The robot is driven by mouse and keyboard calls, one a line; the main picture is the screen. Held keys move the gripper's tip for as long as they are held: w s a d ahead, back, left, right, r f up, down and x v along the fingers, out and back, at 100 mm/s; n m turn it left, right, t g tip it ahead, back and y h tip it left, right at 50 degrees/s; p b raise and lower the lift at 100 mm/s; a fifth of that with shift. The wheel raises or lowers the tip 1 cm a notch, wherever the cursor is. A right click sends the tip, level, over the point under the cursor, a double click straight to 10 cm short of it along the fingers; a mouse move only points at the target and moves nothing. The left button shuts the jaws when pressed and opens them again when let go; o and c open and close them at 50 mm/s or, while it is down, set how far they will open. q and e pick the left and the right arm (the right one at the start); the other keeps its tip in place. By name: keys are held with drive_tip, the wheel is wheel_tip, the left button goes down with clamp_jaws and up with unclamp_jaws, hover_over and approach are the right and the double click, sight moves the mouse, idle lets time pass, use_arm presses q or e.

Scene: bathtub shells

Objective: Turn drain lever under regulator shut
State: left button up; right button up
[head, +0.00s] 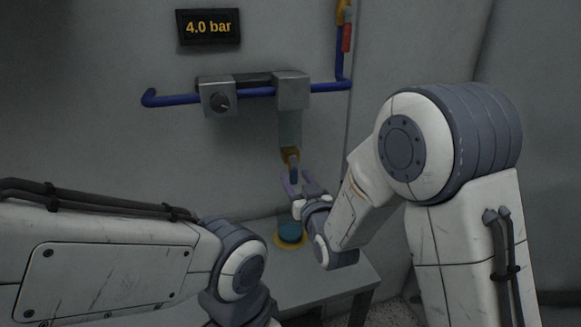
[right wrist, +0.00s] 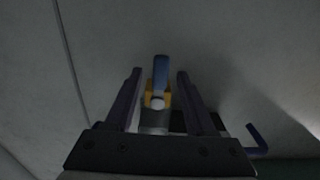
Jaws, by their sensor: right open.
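The regulator (head: 292,90) is a grey block on a blue pipe on the wall, with a clear bowl (head: 290,128) hanging under it. Below the bowl is a brass drain fitting (head: 291,153) with a blue drain lever (head: 293,168) pointing down in the head view. The lever also shows in the right wrist view (right wrist: 161,72). My right gripper (head: 293,182) is at the lever from below. In the right wrist view its open fingers (right wrist: 159,80) stand on either side of the lever, with gaps showing. My left arm shows at lower left, its gripper out of frame.
A display (head: 208,27) reads 4.0 bar. A grey box with a dark knob (head: 218,99) sits left on the pipe. A red handle (head: 347,37) is at upper right. A teal round thing in a yellow ring (head: 291,233) rests on the grey table (head: 335,290) below.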

sight(290, 169)
drive_tip(key=p+x, duration=0.1)
drive_tip(key=x, duration=0.4)
drive_tip(key=shift+w, duration=0.15)
drive_tip(key=shift+a, duration=0.1)
clamp_jaws()
idle(1.2)
